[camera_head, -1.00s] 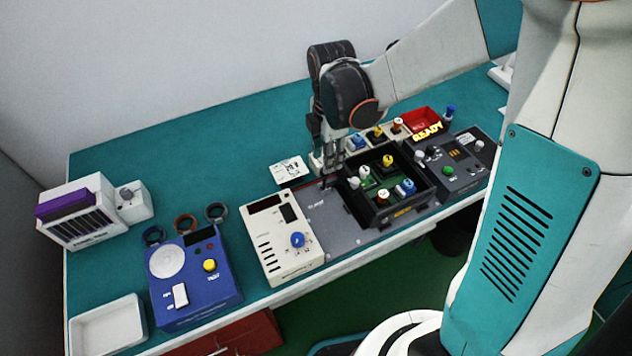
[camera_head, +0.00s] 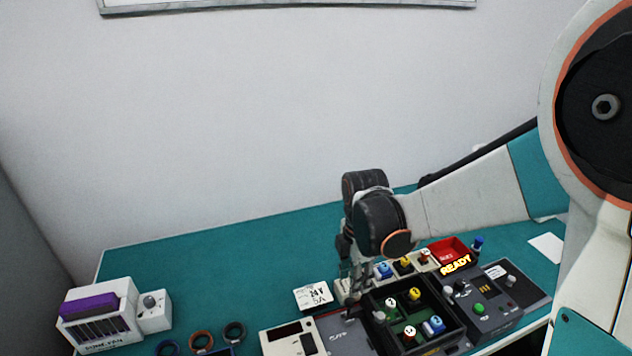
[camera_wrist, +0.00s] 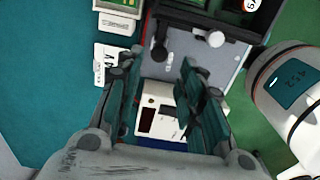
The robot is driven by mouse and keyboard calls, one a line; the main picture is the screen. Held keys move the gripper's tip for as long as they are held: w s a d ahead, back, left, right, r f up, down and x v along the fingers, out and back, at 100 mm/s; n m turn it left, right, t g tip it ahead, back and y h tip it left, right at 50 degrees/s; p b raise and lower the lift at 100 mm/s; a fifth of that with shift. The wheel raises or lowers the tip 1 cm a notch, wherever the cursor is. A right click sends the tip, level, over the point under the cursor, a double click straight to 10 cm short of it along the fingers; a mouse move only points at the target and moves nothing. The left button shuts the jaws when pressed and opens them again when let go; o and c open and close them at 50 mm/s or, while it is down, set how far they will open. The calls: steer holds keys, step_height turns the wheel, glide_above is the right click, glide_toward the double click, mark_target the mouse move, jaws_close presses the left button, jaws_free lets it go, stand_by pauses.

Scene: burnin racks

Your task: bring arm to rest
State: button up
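My gripper (camera_head: 357,290) points down over the bench at the left edge of the black open-top box (camera_head: 374,329). In the wrist view my gripper (camera_wrist: 172,85) has its two fingers well apart, with nothing between them. Below it are the grey plate (camera_wrist: 206,76) and the cream device with a dark display (camera_wrist: 155,118). My arm reaches in from the right, bent at the wrist, and has not been folded back to my body.
The black box holds several coloured parts. A white card (camera_head: 312,295) lies left of my gripper. A purple-topped box (camera_head: 100,316) stands far left. The rear bench is clear.

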steer(key=s+d+r+m+t+b, duration=0.3)
steer(key=s+m, duration=0.4)
steer(key=m, duration=0.3)
steer(key=s+d+r+m+t+b, duration=0.3)
steer(key=s+m, duration=0.5)
steer(key=m, duration=0.3)
steer(key=shift+d+r+t, duration=0.6)
steer(key=shift+d+r, duration=0.2)
steer(key=shift+r, duration=0.4)
steer(key=shift+d, duration=0.1)
